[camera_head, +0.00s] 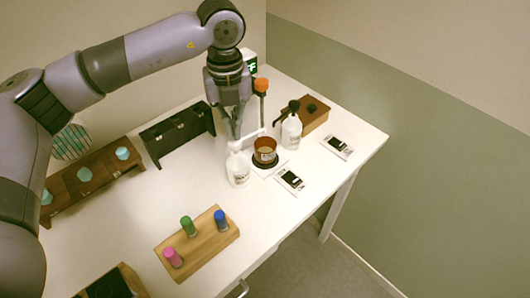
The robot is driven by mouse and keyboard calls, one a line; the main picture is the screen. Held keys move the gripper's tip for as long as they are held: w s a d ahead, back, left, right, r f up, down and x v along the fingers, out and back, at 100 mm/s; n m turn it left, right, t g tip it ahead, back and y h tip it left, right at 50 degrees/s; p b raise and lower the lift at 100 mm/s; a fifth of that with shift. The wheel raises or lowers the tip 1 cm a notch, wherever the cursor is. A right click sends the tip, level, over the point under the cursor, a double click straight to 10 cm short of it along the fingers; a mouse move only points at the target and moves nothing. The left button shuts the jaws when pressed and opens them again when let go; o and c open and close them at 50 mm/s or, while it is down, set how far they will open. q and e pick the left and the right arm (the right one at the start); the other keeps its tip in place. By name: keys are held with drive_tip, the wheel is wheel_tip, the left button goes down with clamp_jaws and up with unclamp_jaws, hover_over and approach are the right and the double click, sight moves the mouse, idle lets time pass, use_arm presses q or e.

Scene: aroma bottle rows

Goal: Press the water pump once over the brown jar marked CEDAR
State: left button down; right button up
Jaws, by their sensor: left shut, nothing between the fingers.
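A brown jar (265,151) stands on a small pad right of the white pump bottle; I cannot read its marking. The white pump bottle (238,170) stands upright on the table, its white pump head below my left gripper. My left gripper (237,134) points down over this pump head, shut with nothing between its fingers. I cannot tell whether the fingertips touch the pump head. A second white bottle (291,133) with a black pump stands right of the jar. Which bottle holds water is not readable. My right gripper is out of view.
A light wooden rack (203,247) holds pink, green and blue bottles in front. A dark wooden rack (95,177) with teal caps and a black rack (178,132) stand left. A brown box (313,112) and two labelled cards (290,181) (337,147) lie right. The white table's front right is clear.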

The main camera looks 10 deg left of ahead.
sight(234, 141)
use_arm(q)
drive_tip(key=shift+f, duration=0.15)
drive_tip(key=shift+f+b, duration=1.6)
drive_tip(key=shift+f, duration=0.05)
drive_tip(key=shift+s, duration=0.1)
drive_tip(key=shift+r+p, duration=0.7)
drive_tip(key=shift+r, duration=1)
drive_tip(key=shift+r, duration=0.1)
